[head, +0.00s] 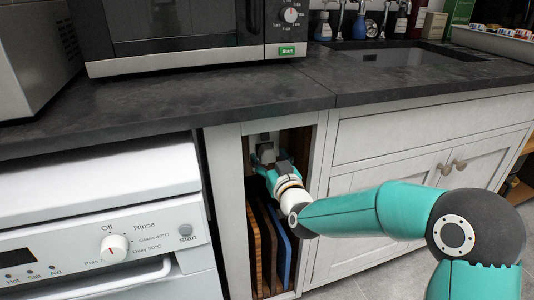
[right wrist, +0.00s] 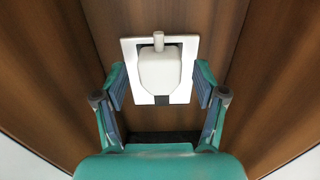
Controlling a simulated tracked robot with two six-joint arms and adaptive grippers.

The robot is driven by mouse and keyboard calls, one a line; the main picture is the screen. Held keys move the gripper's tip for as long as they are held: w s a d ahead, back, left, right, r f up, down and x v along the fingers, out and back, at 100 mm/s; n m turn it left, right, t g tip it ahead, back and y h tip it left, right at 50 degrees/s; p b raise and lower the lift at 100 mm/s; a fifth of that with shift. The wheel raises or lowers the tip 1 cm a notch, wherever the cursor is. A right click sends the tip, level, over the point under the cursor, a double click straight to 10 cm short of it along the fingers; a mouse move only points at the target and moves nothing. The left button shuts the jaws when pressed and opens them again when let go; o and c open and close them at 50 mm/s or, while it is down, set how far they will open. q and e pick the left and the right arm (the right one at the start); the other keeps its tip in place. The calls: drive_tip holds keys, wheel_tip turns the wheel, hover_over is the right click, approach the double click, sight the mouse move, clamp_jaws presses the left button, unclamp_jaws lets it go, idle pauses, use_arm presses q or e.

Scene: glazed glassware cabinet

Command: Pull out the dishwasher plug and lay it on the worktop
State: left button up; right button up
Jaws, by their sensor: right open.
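The white dishwasher plug (right wrist: 159,72) sits in a white wall socket (right wrist: 130,48) at the back of a narrow wooden cubby. A short white stub stands at its top in the right wrist view. My right gripper (right wrist: 159,87) is open, with one finger on each side of the plug and gaps between the pads and the plug. In the head view the right gripper (head: 266,163) reaches into the cubby and mostly covers the plug and socket. The dark worktop (head: 180,100) runs above the cubby. My left gripper is not in view.
Upright boards (head: 266,245), brown and blue, stand in the cubby below my right arm. The white dishwasher (head: 95,200) is at left. A microwave (head: 185,30) stands on the worktop, and a sink (head: 420,55) is at right. The worktop's front strip is bare.

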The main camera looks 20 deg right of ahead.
sight(269, 158)
drive_tip(key=shift+w, duration=0.45)
drive_tip(key=shift+b, duration=0.6)
idle(0.9)
clamp_jaws()
idle(0.4)
drive_tip(key=shift+s, duration=0.15)
drive_tip(key=shift+s+b, duration=0.6)
drive_tip(key=shift+s, duration=0.3)
drive_tip(key=shift+s+d+b, duration=0.1)
drive_tip(key=shift+s+b, duration=0.75)
drive_tip(key=shift+s, duration=1.1)
